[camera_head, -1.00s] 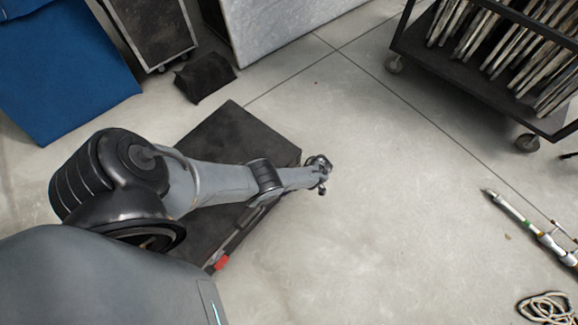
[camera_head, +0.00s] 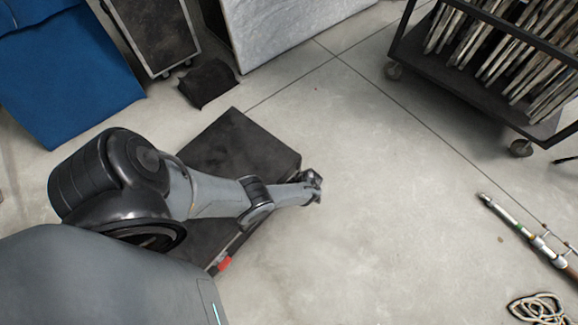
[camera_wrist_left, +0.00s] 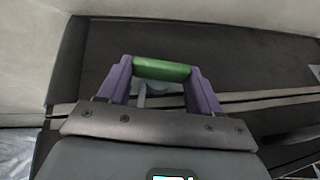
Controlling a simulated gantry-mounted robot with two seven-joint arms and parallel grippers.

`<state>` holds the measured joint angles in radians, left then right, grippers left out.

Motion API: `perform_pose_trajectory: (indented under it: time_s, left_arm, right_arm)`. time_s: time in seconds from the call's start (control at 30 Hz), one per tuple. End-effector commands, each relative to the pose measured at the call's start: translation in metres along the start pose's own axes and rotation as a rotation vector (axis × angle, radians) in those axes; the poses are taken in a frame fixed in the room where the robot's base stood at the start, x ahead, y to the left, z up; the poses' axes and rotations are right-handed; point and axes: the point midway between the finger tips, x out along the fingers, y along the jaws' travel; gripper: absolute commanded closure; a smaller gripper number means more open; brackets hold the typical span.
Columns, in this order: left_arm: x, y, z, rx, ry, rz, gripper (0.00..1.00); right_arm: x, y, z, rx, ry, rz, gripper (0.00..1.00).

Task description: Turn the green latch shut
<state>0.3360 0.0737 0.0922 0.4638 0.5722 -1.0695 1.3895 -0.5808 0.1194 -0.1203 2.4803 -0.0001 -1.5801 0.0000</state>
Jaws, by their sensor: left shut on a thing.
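The green latch (camera_wrist_left: 162,69) shows in the left wrist view as a green bar between the two purple fingers of my left gripper (camera_wrist_left: 162,76). The gripper is shut on it. The latch is at the side of a black case (camera_wrist_left: 240,62), near a pale metal strip. In the head view, the black case (camera_head: 238,142) lies on the floor under my left arm, and my left gripper (camera_head: 314,188) is at its right side. The latch is hidden there. My right gripper is not in view.
A red piece (camera_head: 224,264) is on the case's front edge. A wheeled cart with several boards (camera_head: 470,75) stands at the top right. A pole (camera_head: 515,222) and coiled rope (camera_head: 540,308) lie at the right. The middle floor is clear.

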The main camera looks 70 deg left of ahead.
Motion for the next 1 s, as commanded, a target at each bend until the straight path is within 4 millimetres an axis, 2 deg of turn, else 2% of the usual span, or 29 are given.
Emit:
perform_pose_trajectory:
  time_s: [0.03,0.3,0.93,0.97,1.0]
  left_arm:
    - [-0.004,-0.003,-0.001,-0.013,-0.002,0.028,0.67]
    - [-0.002,-0.004,0.0,-0.068,-0.001,0.16,0.67]
    - [0.0,-0.004,0.001,-0.09,-0.001,0.217,0.67]
    - [0.0,-0.004,0.001,-0.09,-0.001,0.217,0.32]
    - [0.0,-0.004,0.001,-0.09,-0.001,0.216,0.26]
  right_arm:
    - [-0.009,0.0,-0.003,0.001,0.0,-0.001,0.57]
    - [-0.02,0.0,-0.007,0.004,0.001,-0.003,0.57]
    - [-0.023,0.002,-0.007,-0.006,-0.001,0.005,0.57]
    - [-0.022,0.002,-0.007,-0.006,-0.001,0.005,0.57]
    - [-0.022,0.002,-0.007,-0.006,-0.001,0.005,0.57]
